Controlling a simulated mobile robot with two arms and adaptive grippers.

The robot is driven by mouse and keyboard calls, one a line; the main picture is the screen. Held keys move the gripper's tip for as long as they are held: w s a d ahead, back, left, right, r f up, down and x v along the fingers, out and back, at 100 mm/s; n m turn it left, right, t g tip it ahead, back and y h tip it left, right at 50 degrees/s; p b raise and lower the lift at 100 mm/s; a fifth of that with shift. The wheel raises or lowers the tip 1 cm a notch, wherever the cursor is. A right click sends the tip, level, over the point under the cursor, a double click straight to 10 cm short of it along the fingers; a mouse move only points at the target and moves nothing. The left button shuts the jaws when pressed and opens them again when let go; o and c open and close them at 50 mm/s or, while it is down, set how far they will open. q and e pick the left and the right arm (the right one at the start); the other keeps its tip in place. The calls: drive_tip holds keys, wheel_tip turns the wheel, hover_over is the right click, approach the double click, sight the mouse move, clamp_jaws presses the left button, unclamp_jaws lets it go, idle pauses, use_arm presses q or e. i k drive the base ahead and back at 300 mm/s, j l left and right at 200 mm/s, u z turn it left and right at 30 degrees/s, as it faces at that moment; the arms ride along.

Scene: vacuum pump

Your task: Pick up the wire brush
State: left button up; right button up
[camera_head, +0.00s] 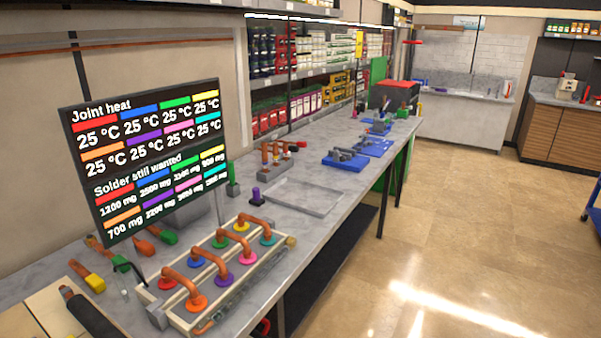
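I cannot pick out the wire brush for certain at this size. Small tools lie at the left of the grey bench (262,300): one with a yellow end (93,283), one orange-brown (143,247) and one with a green end (168,237). A dark rod-shaped tool (92,315) with a copper-coloured end lies on a pale board at the bottom left. A frame (178,322) on the bench holds several copper pipe bends on coloured rings. Neither of my grippers is in view.
A black display (150,160) with joint heats stands behind the frame. A flat grey plate (305,197), a copper pipe stand (276,170) and a blue tray (344,162) sit further along the bench. Stocked shelves line the wall. The floor (470,220) at right is open.

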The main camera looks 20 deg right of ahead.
sight(231, 163)
drive_tip(key=z, duration=0.3)
drive_tip(key=u, duration=0.65)
drive_tip(key=l+u, duration=0.6)
drive_tip(key=l, duration=0.25)
drive_tip(key=k+l+u, duration=0.15)
drive_tip(key=l+u, duration=0.15)
drive_tip(key=k+l+u, duration=0.1)
drive_tip(key=l+u, duration=0.2)
drive_tip(key=l, duration=0.15)
drive_tip(key=k+l+u, duration=0.3)
drive_tip(key=i+l, duration=0.05)
drive_tip(key=i, duration=0.05)
